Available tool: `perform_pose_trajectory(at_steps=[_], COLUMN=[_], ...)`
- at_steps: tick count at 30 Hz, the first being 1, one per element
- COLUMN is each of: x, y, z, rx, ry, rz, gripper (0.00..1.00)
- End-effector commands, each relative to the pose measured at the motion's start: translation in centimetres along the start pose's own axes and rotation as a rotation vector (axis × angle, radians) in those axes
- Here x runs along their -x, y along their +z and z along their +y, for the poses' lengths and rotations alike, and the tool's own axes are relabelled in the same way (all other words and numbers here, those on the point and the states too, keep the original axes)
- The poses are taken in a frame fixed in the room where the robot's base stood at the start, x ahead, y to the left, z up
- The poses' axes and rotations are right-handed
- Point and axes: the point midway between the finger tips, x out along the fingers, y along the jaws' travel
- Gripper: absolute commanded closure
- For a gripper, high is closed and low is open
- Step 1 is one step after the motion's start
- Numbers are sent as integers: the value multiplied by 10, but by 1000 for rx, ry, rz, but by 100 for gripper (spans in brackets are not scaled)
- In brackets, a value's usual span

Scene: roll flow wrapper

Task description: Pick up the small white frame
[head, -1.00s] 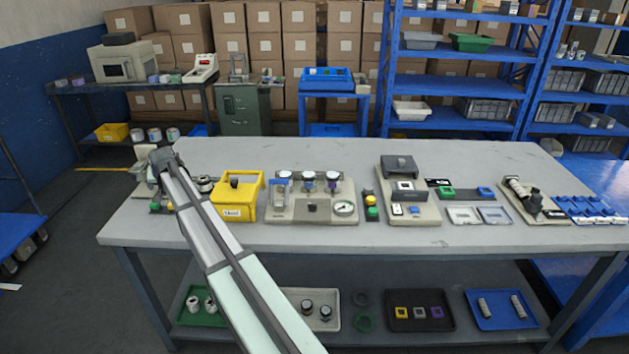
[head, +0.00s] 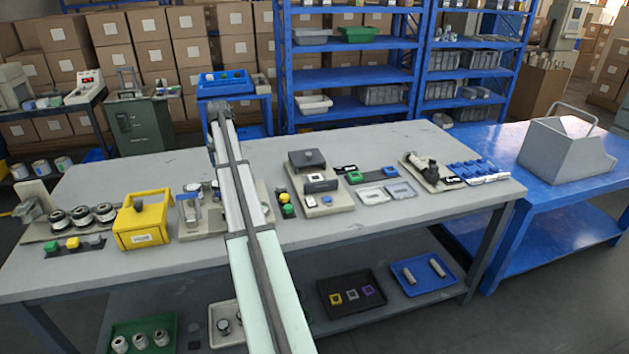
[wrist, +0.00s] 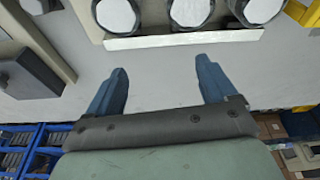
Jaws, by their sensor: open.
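Several small pieces with white parts show in the head view, and I cannot tell for sure which is the small white frame. One pale frame (head: 352,295) lies between a yellow frame (head: 335,299) and a purple frame (head: 368,291) in the black tray on the lower shelf. Another small white piece with a dark centre (head: 346,168) lies beside the green frame (head: 354,178) on the tabletop. My gripper (wrist: 163,78) is open and empty in the wrist view, its two blue fingers wide apart. In the head view my arm hides its fingers.
The grey table (head: 180,262) holds a yellow box (head: 143,222) and several fixtures. My arm covers part of the gauge fixture (head: 190,215). White-topped round parts (wrist: 190,12) are near my fingers in the wrist view. A blue table (head: 480,165) stands at the right.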

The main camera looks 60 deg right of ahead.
Motion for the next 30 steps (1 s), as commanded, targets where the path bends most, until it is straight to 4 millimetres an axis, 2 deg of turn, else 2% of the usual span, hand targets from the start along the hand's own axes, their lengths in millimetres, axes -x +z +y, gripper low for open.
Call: perform_pose_trajectory(at_steps=[1, 9, 12, 15, 18, 21, 26, 30], x=[4, 26, 36, 45, 52, 56, 54, 41], y=[0, 26, 40, 54, 65, 72, 77, 81], z=[33, 180, 228, 266, 293, 308, 315, 314], rx=[-15, -61, -78, -92, -101, -105, -107, -107], ry=[7, 20, 17, 11, 5, 1, -2, -2], rz=[-21, -142, -182, -215, -239, -253, -261, -261], gripper=[15, 15, 15, 15, 15, 15, 15, 15])
